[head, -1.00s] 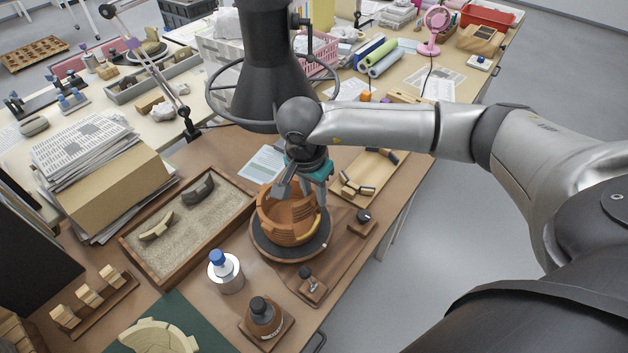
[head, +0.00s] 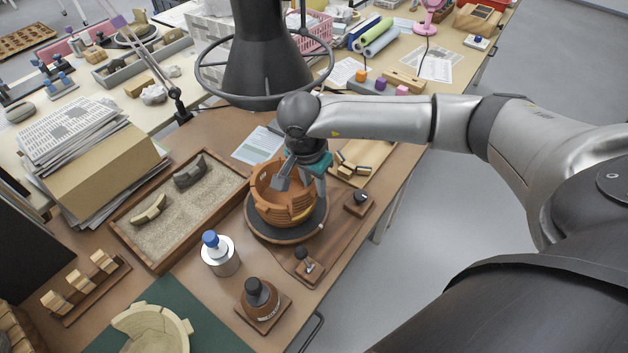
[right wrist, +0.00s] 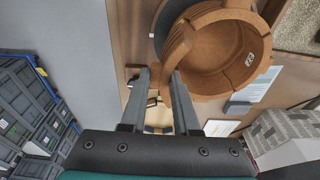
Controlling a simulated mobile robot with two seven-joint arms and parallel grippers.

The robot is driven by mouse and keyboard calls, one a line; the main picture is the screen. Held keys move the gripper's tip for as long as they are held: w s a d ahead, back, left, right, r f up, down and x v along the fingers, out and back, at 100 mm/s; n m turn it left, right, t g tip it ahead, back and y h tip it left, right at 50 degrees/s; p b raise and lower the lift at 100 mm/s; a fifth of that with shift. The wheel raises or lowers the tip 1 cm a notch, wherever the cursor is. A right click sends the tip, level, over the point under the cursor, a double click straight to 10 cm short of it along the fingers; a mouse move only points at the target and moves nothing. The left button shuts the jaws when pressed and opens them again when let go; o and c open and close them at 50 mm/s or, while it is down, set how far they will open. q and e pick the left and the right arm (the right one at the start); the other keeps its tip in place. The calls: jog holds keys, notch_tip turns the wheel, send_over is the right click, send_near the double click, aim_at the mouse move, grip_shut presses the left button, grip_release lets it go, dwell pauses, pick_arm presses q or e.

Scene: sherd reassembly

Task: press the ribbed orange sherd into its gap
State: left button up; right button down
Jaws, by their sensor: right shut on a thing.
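The orange pot (head: 268,203) stands on a dark round turntable (head: 317,226), with ribbed bands on its outer wall. My right gripper (head: 294,183) reaches down at the pot's right rim. In the right wrist view the gripper (right wrist: 163,72) is shut on the ribbed orange sherd (right wrist: 176,46), which lies against the pot's wall (right wrist: 222,60). The fingers partly hide the sherd, and I cannot tell whether it sits flush in its gap. My left gripper is not in view.
A sand tray (head: 176,213) with two sherds lies left of the pot. A dark lamp-like hood (head: 265,60) hangs behind. Small knobs on wooden blocks (head: 358,202) stand close right.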

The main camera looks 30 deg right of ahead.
aim_at(309, 196)
jog(key=shift+f+b, duration=1.05)
jog(key=shift+f, duration=0.65)
jog(key=shift+w+a+f+b, duration=0.15)
jog(key=shift+w+f+b, duration=0.15)
jog(key=shift+b, duration=0.25)
jog(key=shift+f, duration=0.1)
jog(key=shift+w+a+b, duration=0.1)
jog(key=shift+w+b, duration=0.2)
jog(key=shift+b, duration=0.05)
jog(key=shift+f+b, duration=0.35)
jog(key=shift+s+f, duration=0.2)
dwell(1.2)
jog(key=c, duration=0.6)
grip_release()
jog(key=shift+w, duration=0.1)
jog(key=shift+o, duration=0.2)
jog(key=shift+r, duration=0.15)
